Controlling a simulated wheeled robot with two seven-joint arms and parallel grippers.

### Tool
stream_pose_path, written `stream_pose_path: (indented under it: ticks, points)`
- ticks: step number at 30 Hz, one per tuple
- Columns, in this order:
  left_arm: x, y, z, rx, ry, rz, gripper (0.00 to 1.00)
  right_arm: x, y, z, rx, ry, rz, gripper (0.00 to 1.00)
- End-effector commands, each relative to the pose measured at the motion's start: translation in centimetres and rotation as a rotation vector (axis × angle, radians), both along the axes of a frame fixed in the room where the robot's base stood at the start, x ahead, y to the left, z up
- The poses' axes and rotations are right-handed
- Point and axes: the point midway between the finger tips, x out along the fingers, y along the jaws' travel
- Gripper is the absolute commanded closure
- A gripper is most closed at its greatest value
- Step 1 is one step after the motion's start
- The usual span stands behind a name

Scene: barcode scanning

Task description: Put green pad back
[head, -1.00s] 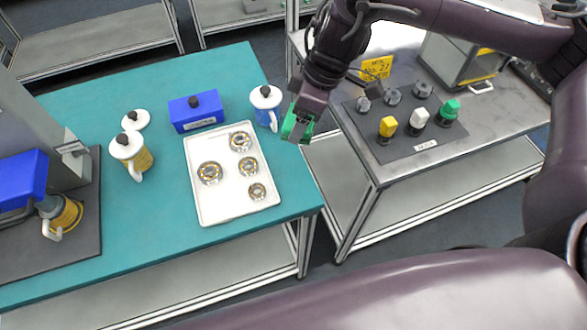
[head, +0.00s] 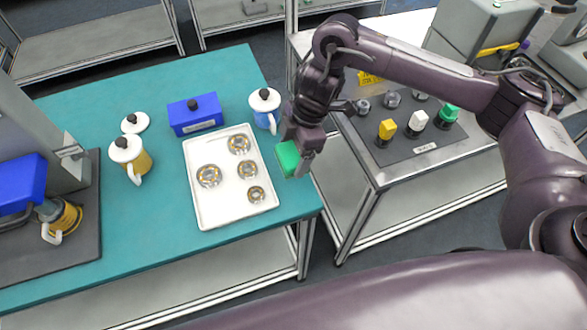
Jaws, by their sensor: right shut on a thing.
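The green pad (head: 288,158) is a small green block in the jaws of my right gripper (head: 298,166). My right gripper is shut on it and holds it by the right edge of the teal table, just right of the white tray (head: 203,210). Part of the pad is hidden by the fingers. On the metal table to the right, a dark mat (head: 399,151) carries yellow (head: 386,129), white (head: 417,121) and green (head: 448,114) topped pieces and grey ones. My left gripper is not in view.
The tray holds several bearings. A blue box (head: 195,116), a blue-and-white mug (head: 265,105) and a yellow mug (head: 131,157) stand on the teal table (head: 110,220). A gap separates the two tables. My right arm covers part of the metal table.

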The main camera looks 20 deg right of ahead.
Motion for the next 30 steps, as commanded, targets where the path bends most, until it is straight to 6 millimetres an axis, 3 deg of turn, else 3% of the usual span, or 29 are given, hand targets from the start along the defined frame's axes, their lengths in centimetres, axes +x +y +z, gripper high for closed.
stream_pose_path:
  ticks: [3, 8, 15, 28, 29, 30]
  points:
    - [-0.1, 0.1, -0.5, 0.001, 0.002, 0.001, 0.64, -0.1, 0.1, -2.4, 0.003, 0.005, -0.002, 0.45]
    - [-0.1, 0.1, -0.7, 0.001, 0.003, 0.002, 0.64, 0.0, 0.1, -3.6, 0.001, 0.0, -0.001, 0.45]
    - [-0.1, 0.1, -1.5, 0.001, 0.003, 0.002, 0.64, -0.1, 0.1, -6.9, 0.002, 0.003, -0.001, 0.45]
    - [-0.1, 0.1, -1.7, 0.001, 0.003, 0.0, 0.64, 0.0, 0.0, -7.5, 0.0, -0.001, 0.0, 0.45]
    - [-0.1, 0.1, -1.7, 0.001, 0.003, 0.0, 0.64, 0.0, 0.0, -7.5, 0.0, -0.001, 0.0, 0.22]
    - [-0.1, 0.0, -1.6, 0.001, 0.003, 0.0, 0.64, 0.0, 0.0, -7.5, 0.0, -0.001, 0.0, 0.17]
